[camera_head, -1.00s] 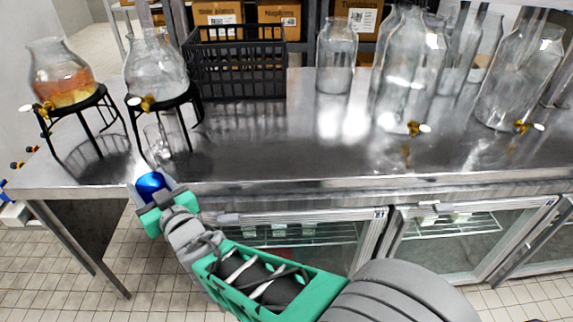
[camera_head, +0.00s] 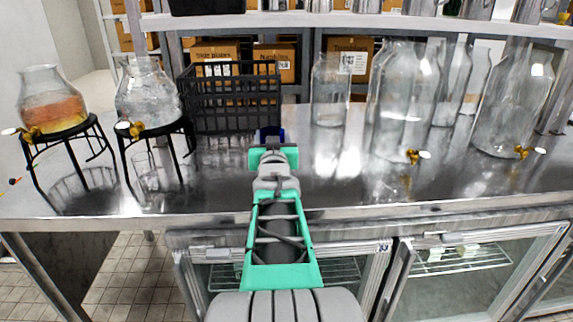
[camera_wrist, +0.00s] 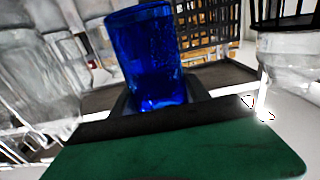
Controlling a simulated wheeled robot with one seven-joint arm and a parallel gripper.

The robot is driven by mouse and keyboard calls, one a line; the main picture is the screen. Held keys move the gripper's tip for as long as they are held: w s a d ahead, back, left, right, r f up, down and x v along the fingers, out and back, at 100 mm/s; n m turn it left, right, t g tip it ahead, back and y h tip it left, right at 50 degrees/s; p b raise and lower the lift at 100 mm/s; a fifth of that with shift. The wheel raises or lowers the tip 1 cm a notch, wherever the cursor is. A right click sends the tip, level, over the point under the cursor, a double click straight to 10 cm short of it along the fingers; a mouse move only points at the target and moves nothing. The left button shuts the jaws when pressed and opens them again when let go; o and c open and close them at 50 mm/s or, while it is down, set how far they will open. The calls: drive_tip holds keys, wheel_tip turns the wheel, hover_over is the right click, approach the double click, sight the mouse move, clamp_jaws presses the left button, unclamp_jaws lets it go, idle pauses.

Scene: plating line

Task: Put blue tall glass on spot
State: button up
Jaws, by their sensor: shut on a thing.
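The blue tall glass (camera_wrist: 148,55) stands between my gripper's fingers in the wrist view, and its rim is at the top of that picture. My gripper is shut on the glass, over the metal counter in front of the black crate. I cannot tell whether the glass touches the counter. No marked spot can be made out.
A black crate (camera_head: 232,97) stands behind my gripper. Two dispensers on black stands (camera_head: 55,105) (camera_head: 150,100) are at left, with a clear glass (camera_head: 148,172) under one. Large clear jars (camera_head: 405,105) stand at right. The metal counter (camera_head: 340,185) is free between them.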

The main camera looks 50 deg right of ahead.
drive_tip(key=d+f, duration=0.1)
drive_tip(key=f, duration=0.1)
drive_tip(key=d+f, duration=0.2)
drive_tip(key=f, duration=0.1)
drive_tip(key=d+f, duration=0.2)
drive_tip(key=f, duration=0.1)
drive_tip(key=shift+s+f, duration=0.25)
drive_tip(key=shift+s, duration=0.15)
drive_tip(key=shift+f, duration=0.25)
drive_tip(key=shift+f+b, duration=0.1)
drive_tip(key=shift+b, duration=0.25)
drive_tip(key=shift+f, duration=0.1)
drive_tip(key=o, duration=1.6)
